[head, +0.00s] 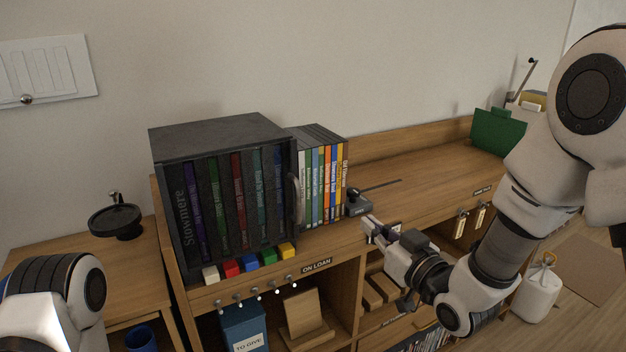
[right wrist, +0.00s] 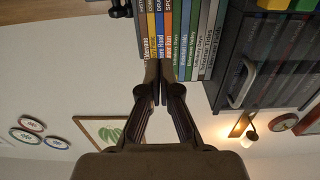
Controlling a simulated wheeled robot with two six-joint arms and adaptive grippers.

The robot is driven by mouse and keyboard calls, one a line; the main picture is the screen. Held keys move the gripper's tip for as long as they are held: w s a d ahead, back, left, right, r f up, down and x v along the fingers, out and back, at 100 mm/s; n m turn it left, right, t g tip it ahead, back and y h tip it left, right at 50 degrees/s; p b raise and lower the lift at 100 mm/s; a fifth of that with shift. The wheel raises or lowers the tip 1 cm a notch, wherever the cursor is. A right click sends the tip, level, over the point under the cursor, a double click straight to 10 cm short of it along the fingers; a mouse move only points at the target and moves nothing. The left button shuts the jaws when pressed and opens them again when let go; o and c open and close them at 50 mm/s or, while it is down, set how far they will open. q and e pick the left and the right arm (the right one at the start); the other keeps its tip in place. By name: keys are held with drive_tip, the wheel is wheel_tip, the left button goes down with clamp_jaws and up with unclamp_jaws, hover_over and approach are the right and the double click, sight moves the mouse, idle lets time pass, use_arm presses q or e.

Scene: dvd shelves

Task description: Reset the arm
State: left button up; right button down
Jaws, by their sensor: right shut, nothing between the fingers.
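My right arm (head: 505,245) comes in from the right in the head view. Its gripper (head: 368,222) is in front of the shelf top, just right of the row of DVDs (head: 322,185). In the right wrist view the fingers of this gripper (right wrist: 159,70) are together and hold nothing. The DVD spines (right wrist: 180,30) show beyond the fingertips, and I cannot tell whether they touch. Part of my left arm (head: 55,300) shows at the lower left of the head view; its gripper is out of the frame.
A dark glass-front case (head: 225,135) with several DVDs stands left of the row. Small coloured blocks (head: 248,263) lie before it. A small dark stand (head: 357,203) is right of the row. A green holder (head: 498,132) stands far right. The shelf top between is largely clear.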

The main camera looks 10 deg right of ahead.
drive_tip(key=s+d+f+m+g+h+p, duration=0.1)
drive_tip(key=s+f+g, duration=0.25)
drive_tip(key=f, duration=0.65)
drive_tip(key=s+f+m+g+h+p, duration=0.1)
drive_tip(key=s+f+g+p, duration=0.1)
drive_tip(key=s+f, duration=0.5)
drive_tip(key=s+d+f+m+g+h+p, duration=0.1)
drive_tip(key=s+f+g, duration=0.15)
drive_tip(key=f, duration=0.95)
drive_tip(key=s+d+f+g+h, duration=0.1)
drive_tip(key=s+f+g, duration=0.1)
drive_tip(key=s, duration=0.4)
drive_tip(key=s+d+f+m+g+h, duration=0.1)
drive_tip(key=s+d+f+g, duration=0.1)
drive_tip(key=s, duration=0.4)
drive_tip(key=s+d+f+g+h, duration=0.1)
drive_tip(key=s+f+g, duration=0.3)
drive_tip(key=s, duration=0.3)
drive_tip(key=shift+d+f+g+p, duration=0.15)
drive_tip(key=shift+g+p, duration=0.2)
drive_tip(key=shift+g, duration=0.15)
